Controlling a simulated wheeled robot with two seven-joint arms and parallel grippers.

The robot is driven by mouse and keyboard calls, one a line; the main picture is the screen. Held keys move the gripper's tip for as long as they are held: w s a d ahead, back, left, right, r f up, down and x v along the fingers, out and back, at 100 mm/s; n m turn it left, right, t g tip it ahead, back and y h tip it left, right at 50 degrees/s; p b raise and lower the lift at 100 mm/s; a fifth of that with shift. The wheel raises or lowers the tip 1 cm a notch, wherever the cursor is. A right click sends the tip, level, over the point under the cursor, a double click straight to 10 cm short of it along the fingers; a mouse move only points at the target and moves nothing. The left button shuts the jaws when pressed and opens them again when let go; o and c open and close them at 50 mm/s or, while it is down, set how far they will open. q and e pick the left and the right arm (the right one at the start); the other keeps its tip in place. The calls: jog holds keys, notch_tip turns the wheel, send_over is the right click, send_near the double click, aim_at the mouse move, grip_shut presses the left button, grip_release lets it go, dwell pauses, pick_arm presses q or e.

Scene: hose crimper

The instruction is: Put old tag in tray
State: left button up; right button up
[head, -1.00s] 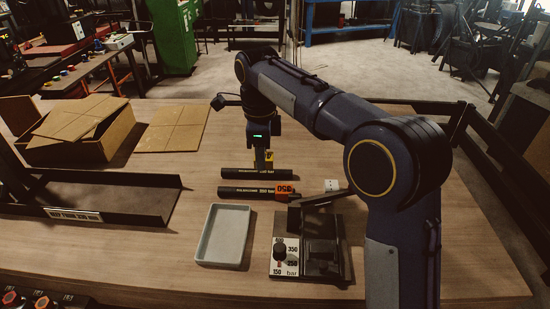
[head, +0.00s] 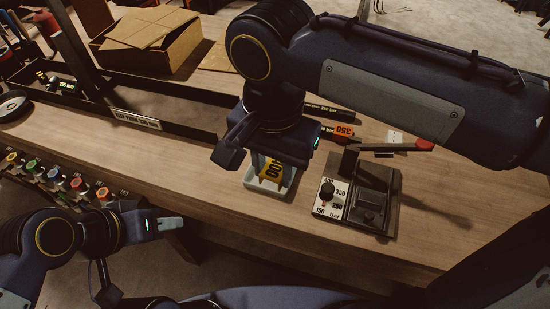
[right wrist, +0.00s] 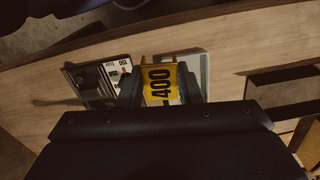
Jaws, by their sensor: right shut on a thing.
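The yellow tag marked 400 (head: 274,171) is held in my right gripper (head: 269,176). It also shows between the fingers in the right wrist view (right wrist: 160,84). The light grey tray (head: 254,187) lies on the table directly below the gripper, mostly hidden by it. A strip of the tray shows beside the tag in the right wrist view (right wrist: 204,72). I cannot tell how high the tag is above the tray floor. My left gripper (head: 172,224) is at lower left, in front of the table edge, seen from the side and away from the tray.
The crimper (head: 372,205), with its pressure dial (head: 327,190), stands right of the tray. Behind are a black hose (head: 326,110) and an orange tag marked 350 (head: 343,131) on another hose. A black rack (head: 165,115) and cardboard box (head: 150,45) are at left.

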jog(key=shift+s+f+n, duration=0.15)
jog(key=shift+s+n, duration=0.25)
jog(key=shift+s, duration=0.1)
jog(key=shift+w+f, duration=0.15)
jog(key=shift+w, duration=0.15)
jog(key=w+f, duration=0.2)
jog(key=w, duration=0.2)
jog(key=w+f+p, duration=0.1)
jog(key=w+f, duration=0.2)
jog(key=w, duration=0.1)
jog(key=w+f, duration=0.3)
jog(key=w, duration=0.1)
jog(key=shift+d+f, duration=0.1)
jog(key=shift+f, duration=0.1)
jog(key=f, duration=0.1)
jog(key=w+f, duration=0.1)
jog(key=f, duration=0.1)
jog(key=shift+f, duration=0.6)
jog(key=shift+f, duration=0.15)
jog(key=o, duration=0.9)
